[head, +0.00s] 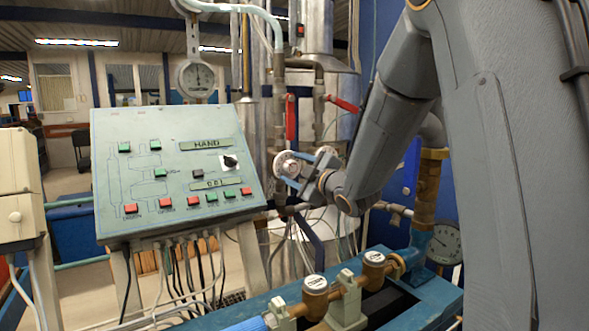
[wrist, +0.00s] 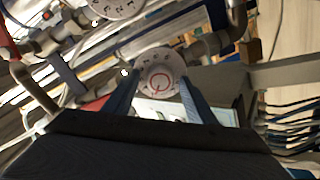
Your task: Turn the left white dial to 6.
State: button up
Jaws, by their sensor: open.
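The left white dial (head: 287,165) is a round disc with dark markings on the pipework right of the control panel. My gripper (head: 296,169) is at it with its blue fingers apart. In the wrist view the dial (wrist: 160,82) sits between the tips of my open gripper (wrist: 160,76), one finger on each side, with a red mark on its face. I cannot tell whether the fingers touch it. A second white dial (head: 326,152) is just to the right, partly hidden by my gripper. It shows cut off at the top of the wrist view (wrist: 115,5).
The sloped control panel (head: 140,190) with buttons and a black knob stands to the left. Red valve levers (head: 291,118) hang above the dials. Pipes and a blue bench (head: 240,319) with brass meters (head: 315,288) lie below.

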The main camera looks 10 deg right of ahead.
jog(key=c, duration=1)
jog(key=shift+c, duration=0.2)
jog(key=m, duration=0.4)
jog(key=m+p, duration=0.1)
jog(key=m, duration=0.3)
jog(key=shift+r+m, duration=0.1)
jog(key=shift+m, duration=0.2)
jog(key=m+p, duration=0.1)
jog(key=m, duration=0.3)
jog(key=shift+d, duration=0.1)
jog(key=shift+m+p, duration=1)
jog(key=shift+m, duration=1.5)
